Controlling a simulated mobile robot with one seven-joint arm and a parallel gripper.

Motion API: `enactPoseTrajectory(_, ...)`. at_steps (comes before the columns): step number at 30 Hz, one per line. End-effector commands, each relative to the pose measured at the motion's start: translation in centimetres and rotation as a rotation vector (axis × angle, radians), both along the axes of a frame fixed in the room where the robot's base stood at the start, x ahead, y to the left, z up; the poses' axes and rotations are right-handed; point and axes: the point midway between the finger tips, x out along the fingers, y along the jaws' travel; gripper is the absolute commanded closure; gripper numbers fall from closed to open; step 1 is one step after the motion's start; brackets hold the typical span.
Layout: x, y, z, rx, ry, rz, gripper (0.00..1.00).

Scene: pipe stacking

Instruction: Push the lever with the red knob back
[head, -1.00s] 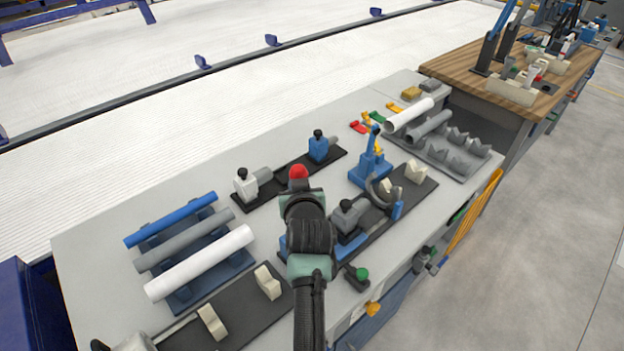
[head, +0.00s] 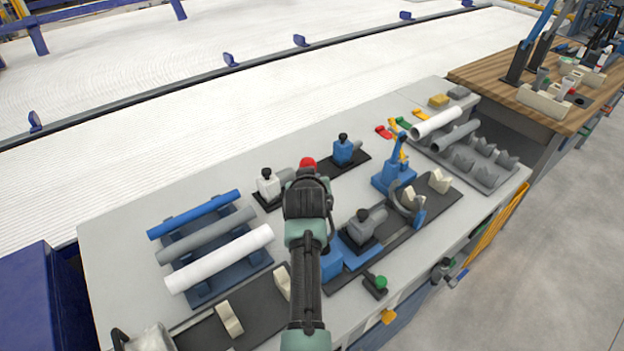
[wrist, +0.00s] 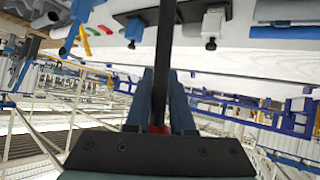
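The red knob (head: 307,163) shows in the head view just beyond my gripper (head: 307,182), at the back middle of the bench. My arm and gripper hide the lever's shaft in that view. In the wrist view a dark lever bar (wrist: 162,55) runs between the two blue fingers of my gripper (wrist: 162,78). The fingers stand close together, one on each side of the bar, and appear shut on it. A bit of the red knob (wrist: 156,128) shows deep between the fingers near the palm. The lever's base is hidden.
A white clamp (head: 268,184) stands just left of the knob and a blue clamp (head: 343,150) to its right. A rack with blue, grey and white pipes (head: 220,258) lies left. A blue upright fixture (head: 396,172) and a grey clamp (head: 362,228) stand right.

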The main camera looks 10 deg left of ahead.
Motion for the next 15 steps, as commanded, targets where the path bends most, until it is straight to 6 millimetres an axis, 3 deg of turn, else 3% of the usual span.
enactPoseTrajectory(1, 0.02, 0.17, 0.09, 0.000, -0.002, 0.003, 0.68)
enactPoseTrajectory(4, 0.00, 0.10, 0.06, 0.001, -0.001, 0.001, 0.53)
enactPoseTrajectory(15, -0.23, -0.06, 0.09, 0.002, 0.000, -0.001, 0.53)
